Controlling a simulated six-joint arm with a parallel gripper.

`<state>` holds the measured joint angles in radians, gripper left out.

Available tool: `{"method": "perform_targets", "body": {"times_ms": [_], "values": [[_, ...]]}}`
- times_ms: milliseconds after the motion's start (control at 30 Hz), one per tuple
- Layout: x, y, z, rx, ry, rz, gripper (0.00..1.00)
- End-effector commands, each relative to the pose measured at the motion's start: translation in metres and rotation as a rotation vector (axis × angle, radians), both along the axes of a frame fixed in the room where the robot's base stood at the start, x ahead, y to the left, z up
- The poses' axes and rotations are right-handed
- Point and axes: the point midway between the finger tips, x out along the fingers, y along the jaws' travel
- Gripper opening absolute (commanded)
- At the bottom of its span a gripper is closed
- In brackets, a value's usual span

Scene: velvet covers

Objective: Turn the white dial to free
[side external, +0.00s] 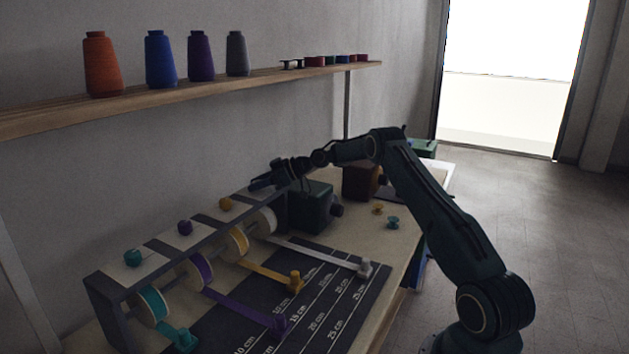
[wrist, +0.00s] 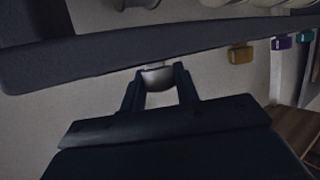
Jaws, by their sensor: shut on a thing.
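The white dial (wrist: 157,77) shows between my fingertips in the wrist view. My gripper (wrist: 157,86) is shut on it, one dark finger on each side. In the side view my gripper (side external: 262,184) reaches down to the far end of the rack (side external: 158,250) and hides the dial. The white ribbon (side external: 318,253) runs from its spool (side external: 264,222) across the dark measuring mat (side external: 345,295) to a white end piece (side external: 365,268). I cannot read any mark that tells the dial's setting.
Yellow (side external: 225,204), purple (side external: 185,227) and teal (side external: 133,257) dials sit along the rack, each by a ribbon spool. A dark green box (side external: 311,207) stands close beside my gripper. A shelf (side external: 200,95) with thread cones runs along the wall above.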

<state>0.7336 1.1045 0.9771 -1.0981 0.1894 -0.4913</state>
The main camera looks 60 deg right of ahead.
Motion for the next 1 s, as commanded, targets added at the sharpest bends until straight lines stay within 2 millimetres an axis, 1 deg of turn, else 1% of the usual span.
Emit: {"method": "perform_targets", "body": {"times_ms": [1000], "values": [[0.0003, 0.0003, -0.0006, 0.0, 0.0, 0.146, 0.08]]}}
